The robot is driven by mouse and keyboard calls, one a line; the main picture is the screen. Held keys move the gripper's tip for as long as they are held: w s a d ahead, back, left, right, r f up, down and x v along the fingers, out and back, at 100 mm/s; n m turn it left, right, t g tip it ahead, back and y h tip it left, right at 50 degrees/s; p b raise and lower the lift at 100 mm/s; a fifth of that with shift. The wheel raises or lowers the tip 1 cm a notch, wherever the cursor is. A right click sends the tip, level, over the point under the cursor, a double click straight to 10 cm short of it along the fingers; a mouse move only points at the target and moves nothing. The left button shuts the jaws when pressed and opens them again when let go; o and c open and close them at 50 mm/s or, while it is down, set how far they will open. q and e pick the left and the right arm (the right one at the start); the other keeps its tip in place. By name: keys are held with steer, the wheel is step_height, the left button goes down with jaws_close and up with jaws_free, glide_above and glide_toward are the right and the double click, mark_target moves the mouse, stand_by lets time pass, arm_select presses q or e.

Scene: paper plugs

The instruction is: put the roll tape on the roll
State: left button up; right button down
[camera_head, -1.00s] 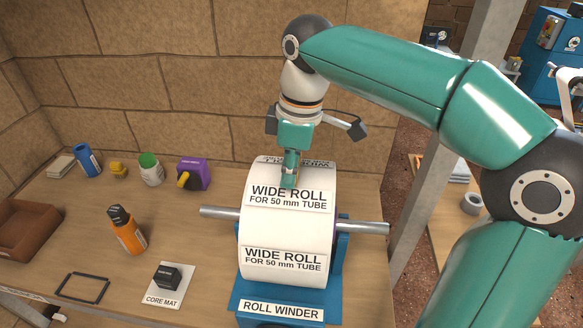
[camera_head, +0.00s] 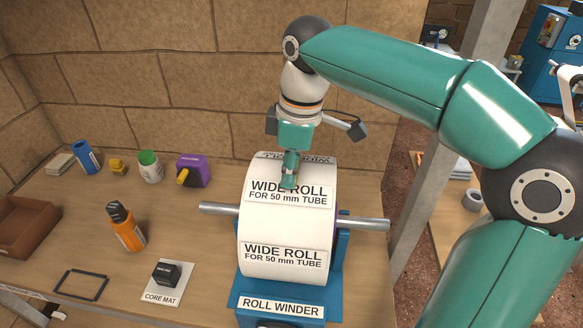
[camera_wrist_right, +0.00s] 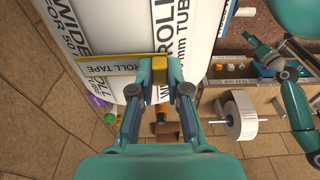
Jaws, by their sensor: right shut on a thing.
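The white roll (camera_head: 286,222), marked WIDE ROLL FOR 50 mm TUBE, sits on the metal bar of the blue roll winder (camera_head: 235,300). My right gripper (camera_head: 288,186) points down at the upper face of the roll, over its upper label. In the right wrist view, my right gripper (camera_wrist_right: 160,78) is shut on the roll tape (camera_wrist_right: 100,68), a yellow-edged strip marked ROLL TAPE. The strip lies across the roll face; whether it is stuck down I cannot tell.
A core mat (camera_head: 160,297) with a black block, a black frame (camera_head: 82,285) and an orange bottle (camera_head: 127,233) stand left of the winder. A purple dispenser (camera_head: 193,171) and white jar (camera_head: 150,170) stand behind. A brown tray (camera_head: 28,225) is at far left.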

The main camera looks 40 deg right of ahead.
steer(key=c, duration=1.1)
jaws_free()
steer(key=shift+o, duration=0.2)
step_height(320, 180, up, 12)
steer(key=s, duration=0.1)
steer(key=shift+d, duration=0.45)
